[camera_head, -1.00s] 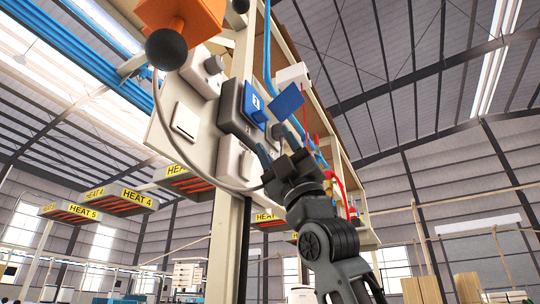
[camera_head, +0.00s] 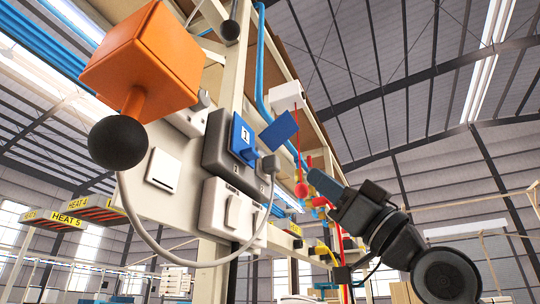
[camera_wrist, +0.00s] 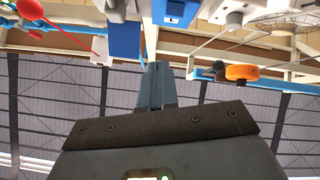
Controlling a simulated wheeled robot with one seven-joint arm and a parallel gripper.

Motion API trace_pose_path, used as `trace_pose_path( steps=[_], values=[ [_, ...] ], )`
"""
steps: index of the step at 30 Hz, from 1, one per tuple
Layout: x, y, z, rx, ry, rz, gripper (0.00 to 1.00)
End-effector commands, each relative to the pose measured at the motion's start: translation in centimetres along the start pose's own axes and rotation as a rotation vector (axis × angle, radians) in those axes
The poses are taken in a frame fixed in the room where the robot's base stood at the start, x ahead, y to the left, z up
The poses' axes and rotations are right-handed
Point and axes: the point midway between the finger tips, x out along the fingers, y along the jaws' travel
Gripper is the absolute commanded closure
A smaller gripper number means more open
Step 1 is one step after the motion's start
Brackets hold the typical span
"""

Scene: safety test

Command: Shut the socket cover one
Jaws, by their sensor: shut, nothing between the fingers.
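A dark grey socket box (camera_head: 217,148) is mounted on the panel. It carries a blue cover with a white label (camera_head: 243,138) on its left and a blue flap (camera_head: 279,131) standing out on its right. A grey plug with a cable (camera_head: 268,165) sits at the box's right side. I cannot tell if the labelled cover is fully shut. My gripper (camera_head: 315,178) is shut and empty, to the right of and below the flap, apart from it. In the wrist view its fingers (camera_wrist: 157,80) point toward the labelled cover (camera_wrist: 175,12) and the flap (camera_wrist: 125,38).
An orange box (camera_head: 145,60) with a black ball knob (camera_head: 119,143) looms at the left front. Red balls (camera_head: 301,190) hang right of the panel. Open space lies to the right.

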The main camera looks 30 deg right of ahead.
Motion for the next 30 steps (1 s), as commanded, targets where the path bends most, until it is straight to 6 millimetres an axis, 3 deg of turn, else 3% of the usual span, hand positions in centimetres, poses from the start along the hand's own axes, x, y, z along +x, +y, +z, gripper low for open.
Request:
trace_pose_path(
  steps=[1,4,11,27,30],
  values=[
    [-0.1,0.0,-1.1,0.085,-0.025,-0.013,1.00],
    [-1.0,-0.5,-1.7,0.220,-0.064,-0.036,1.00],
    [-0.9,-1.1,-1.8,0.312,-0.092,-0.051,1.00],
    [8.9,-1.6,-1.2,0.307,-0.090,-0.051,1.00],
    [9.6,-2.1,0.3,0.309,-0.093,-0.049,1.00]
  ],
)
